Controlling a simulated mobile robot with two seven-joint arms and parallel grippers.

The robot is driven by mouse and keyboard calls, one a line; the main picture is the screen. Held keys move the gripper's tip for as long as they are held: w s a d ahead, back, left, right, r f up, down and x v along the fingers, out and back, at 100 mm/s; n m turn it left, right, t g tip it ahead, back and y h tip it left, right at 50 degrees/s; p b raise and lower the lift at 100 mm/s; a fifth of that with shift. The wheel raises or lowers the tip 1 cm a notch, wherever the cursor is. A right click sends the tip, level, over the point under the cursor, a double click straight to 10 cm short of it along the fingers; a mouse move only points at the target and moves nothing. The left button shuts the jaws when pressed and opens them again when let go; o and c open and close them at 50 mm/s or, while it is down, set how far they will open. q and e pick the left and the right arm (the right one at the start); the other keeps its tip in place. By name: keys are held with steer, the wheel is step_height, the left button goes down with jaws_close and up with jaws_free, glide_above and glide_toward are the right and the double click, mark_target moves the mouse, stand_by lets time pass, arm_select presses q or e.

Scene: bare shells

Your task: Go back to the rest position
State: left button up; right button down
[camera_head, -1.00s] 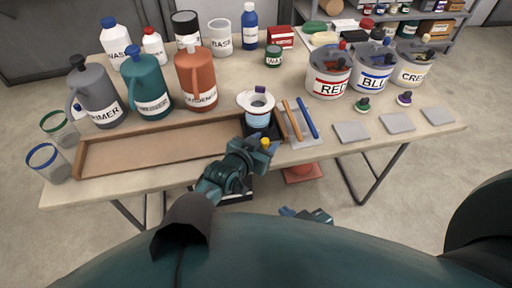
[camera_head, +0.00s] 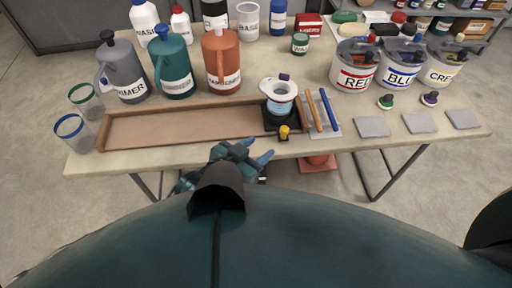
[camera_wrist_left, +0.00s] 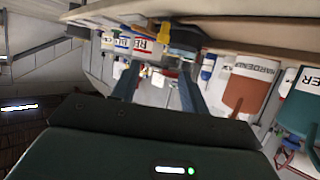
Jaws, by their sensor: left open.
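My left gripper (camera_head: 259,150) is open and empty just off the table's front edge, below the wooden tray in the head view. Its two blue fingers (camera_wrist_left: 157,85) also show spread apart in the left wrist view, with nothing between them. A white container with a blue band (camera_head: 281,100) stands upright on a black base (camera_head: 281,121), apart from the gripper. A yellow knob (camera_head: 284,132) is at the front of that base. My right gripper is not in view.
The table (camera_head: 200,158) holds a wooden tray (camera_head: 150,143), several jugs including an orange one (camera_head: 222,65), and the red-labelled bucket (camera_head: 355,68). An orange object (camera_head: 318,162) is below the table. Open floor (camera_head: 430,190) lies at the right.

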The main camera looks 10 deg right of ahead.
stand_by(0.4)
arm_select(q)
steer(key=s+a+f+n+g+y, duration=0.1)
steer(key=s+a+n+g+y, duration=0.3)
steer(key=s+a, duration=0.7)
steer(key=s+a+n+g+y, duration=0.25)
steer(key=s+a+y, duration=0.35)
steer(key=a, duration=0.8)
steer(key=w+d+f+t+h, duration=0.3)
steer(key=w+d+f+t, duration=0.2)
steer(key=d+f+t, duration=0.1)
steer(key=shift+f+t+h, duration=0.3)
steer(key=shift+f+t, duration=0.35)
steer(key=shift+t, duration=0.1)
